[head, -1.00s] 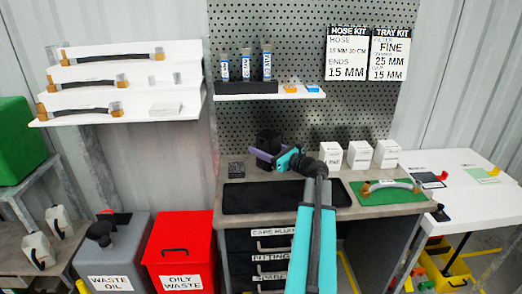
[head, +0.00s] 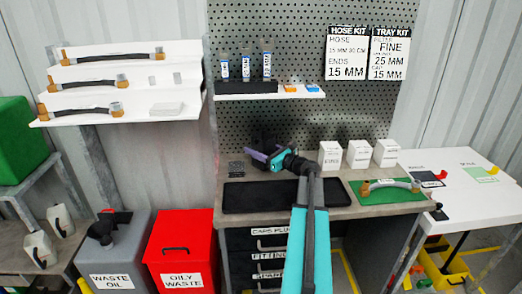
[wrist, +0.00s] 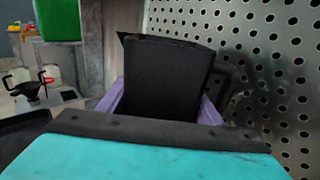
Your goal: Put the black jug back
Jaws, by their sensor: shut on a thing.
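The black jug (wrist: 165,75) fills the middle of the wrist view, upright or nearly so, with a spout at its upper left and its handle on the right. The purple fingers of my gripper (head: 268,157) are shut on it, one on each side. In the head view the jug (head: 267,143) is a small dark shape behind my gripper, over the back of the workbench (head: 334,204) near the pegboard. My gripper hides part of it. I cannot tell whether its base touches the bench.
A dark patterned square (head: 236,169) lies left of my gripper. A black tray mat (head: 245,196) lies in front. White boxes (head: 358,154) and a green mat with a hose (head: 390,203) are to the right. The pegboard (head: 300,125) rises close behind. A shelf (head: 300,95) with bottles hangs above.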

